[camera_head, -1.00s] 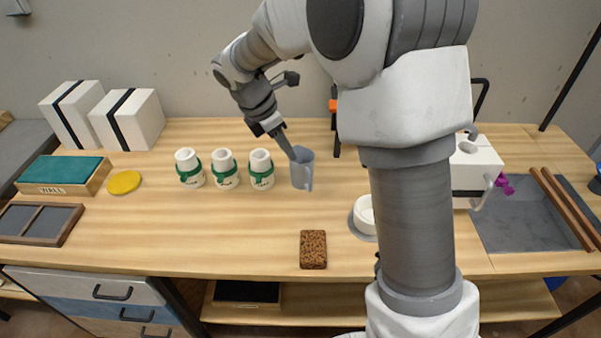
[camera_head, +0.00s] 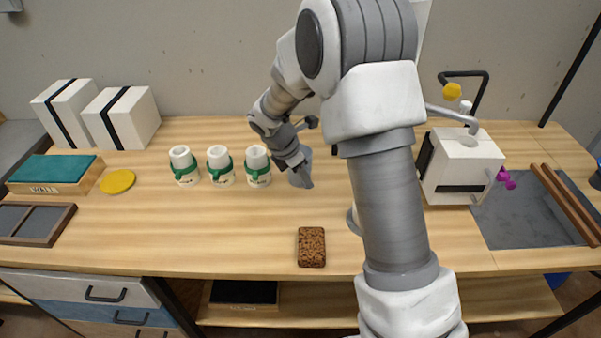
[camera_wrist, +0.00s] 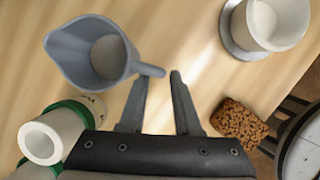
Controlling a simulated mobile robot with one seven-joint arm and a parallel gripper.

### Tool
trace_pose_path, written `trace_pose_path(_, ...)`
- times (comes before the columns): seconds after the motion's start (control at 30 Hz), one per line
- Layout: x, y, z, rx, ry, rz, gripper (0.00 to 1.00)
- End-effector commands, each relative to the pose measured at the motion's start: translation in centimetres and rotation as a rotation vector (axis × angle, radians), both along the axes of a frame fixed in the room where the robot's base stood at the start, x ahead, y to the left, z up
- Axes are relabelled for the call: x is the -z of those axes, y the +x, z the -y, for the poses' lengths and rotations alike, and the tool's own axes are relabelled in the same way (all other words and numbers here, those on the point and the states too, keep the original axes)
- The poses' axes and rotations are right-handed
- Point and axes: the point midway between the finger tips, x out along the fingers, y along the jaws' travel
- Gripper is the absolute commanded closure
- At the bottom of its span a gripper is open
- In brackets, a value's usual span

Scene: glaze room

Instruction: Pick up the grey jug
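The grey jug (camera_head: 301,177) stands on the wooden table, right of the row of green-banded white jars. My wrist partly hides it in the head view. In the wrist view the jug (camera_wrist: 88,52) shows its open mouth, with its handle (camera_wrist: 150,70) pointing toward my gripper (camera_wrist: 158,76). My gripper is open, and its two fingers are apart with nothing visibly clamped. The handle's end appears near the gap between the fingertips; whether it lies between them or below them I cannot tell.
Green-banded jars (camera_head: 220,166) stand close left of the jug. A brown sponge-like block (camera_head: 311,247) lies in front. A white bowl (camera_wrist: 268,22) sits to the right, mostly behind my arm in the head view. A white box (camera_head: 461,168) stands farther right.

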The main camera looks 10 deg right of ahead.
Motion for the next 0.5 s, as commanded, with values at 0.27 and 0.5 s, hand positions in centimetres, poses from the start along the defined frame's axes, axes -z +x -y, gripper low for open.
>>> trace_pose_path(0.27,1.71,0.30,0.62,0.000,0.000,0.001,0.68)
trace_pose_path(0.5,1.67,0.28,0.61,0.000,0.000,0.001,0.97)
